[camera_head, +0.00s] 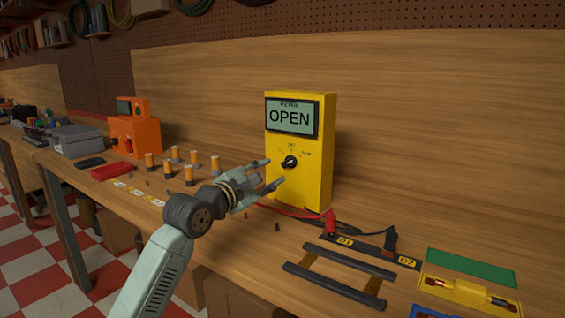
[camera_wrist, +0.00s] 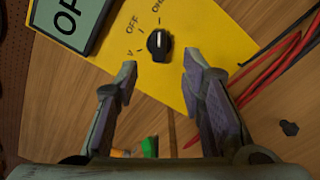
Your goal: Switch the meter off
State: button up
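The yellow meter (camera_head: 318,150) stands upright on the bench, its display (camera_head: 290,117) reading "OPEN" under the word METER. Its black dial knob (camera_head: 289,162) sits below, with OFF marked above it and OHM to the right. In the wrist view the knob (camera_wrist: 159,44) has a white mark that points toward the OHM label, away from OFF. My gripper (camera_head: 275,171) is open and empty in front of the meter. In the wrist view the fingertips (camera_wrist: 159,64) are spread to either side of the knob's line, apart from it.
Red and black leads run from the meter to a red probe (camera_head: 330,222) and a D1/D2 strip (camera_head: 370,250). A dark frame (camera_head: 340,272), green plate (camera_head: 470,267) and yellow holder (camera_head: 468,293) lie right. Several orange-topped cylinders (camera_head: 188,175) stand left of my gripper.

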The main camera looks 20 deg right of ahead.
aim_at(287, 164)
jog(key=p+x, duration=0.2)
jog(key=x, duration=0.6)
jog(key=shift+c, duration=0.2)
grip_shut()
